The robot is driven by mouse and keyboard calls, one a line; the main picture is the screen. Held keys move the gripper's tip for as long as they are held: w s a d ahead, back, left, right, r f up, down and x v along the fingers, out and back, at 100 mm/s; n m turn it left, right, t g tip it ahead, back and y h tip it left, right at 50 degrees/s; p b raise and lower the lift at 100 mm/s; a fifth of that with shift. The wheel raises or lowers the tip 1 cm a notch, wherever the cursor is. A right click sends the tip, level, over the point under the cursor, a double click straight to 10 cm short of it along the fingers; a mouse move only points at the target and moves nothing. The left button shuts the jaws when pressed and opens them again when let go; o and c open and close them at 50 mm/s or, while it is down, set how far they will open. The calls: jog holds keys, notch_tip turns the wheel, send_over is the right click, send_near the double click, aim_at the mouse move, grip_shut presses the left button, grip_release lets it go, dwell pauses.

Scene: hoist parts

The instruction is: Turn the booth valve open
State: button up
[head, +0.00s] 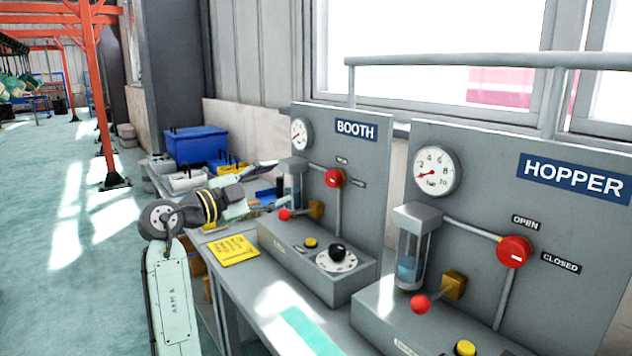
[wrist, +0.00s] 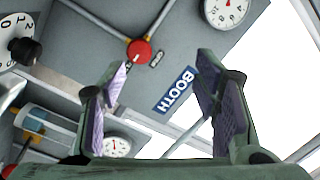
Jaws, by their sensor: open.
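The booth valve is a round red knob (head: 334,178) with a small white mark, on the upright grey panel under the blue BOOTH sign (head: 356,130). Two small labels sit above and right of the knob, too small to read surely. The knob (wrist: 139,51) also shows in the wrist view, beyond the fingertips, with the BOOTH sign (wrist: 174,90) between the fingers. My gripper (head: 279,184) is left of the booth panel in the head view. In the wrist view my gripper (wrist: 163,66) has its two fingers wide apart and empty. It appears apart from the knob.
The booth base box (head: 318,262) carries a black dial knob (head: 337,251); a red ball handle (head: 284,215) stands near my gripper. The hopper panel (head: 470,200) with its own red knob (head: 515,251) stands right. Blue bins (head: 196,143) are behind. The floor at left is clear.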

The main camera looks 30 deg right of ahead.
aim_at(330, 179)
jog(key=d+p, duration=0.1)
jog(key=d, duration=0.3)
jog(key=d+m+g+p, duration=0.1)
jog(key=d, duration=0.3)
jog(key=d+g+p, duration=0.1)
jog(key=d, duration=0.3)
jog(key=shift+s+d+f+m+p, duration=0.35)
jog(key=shift+s+d+m+p, duration=0.05)
jog(key=shift+w+d+f, duration=0.1)
jog(key=shift+d, duration=0.4)
jog(key=shift+c, duration=0.5)
jog(key=c, duration=1)
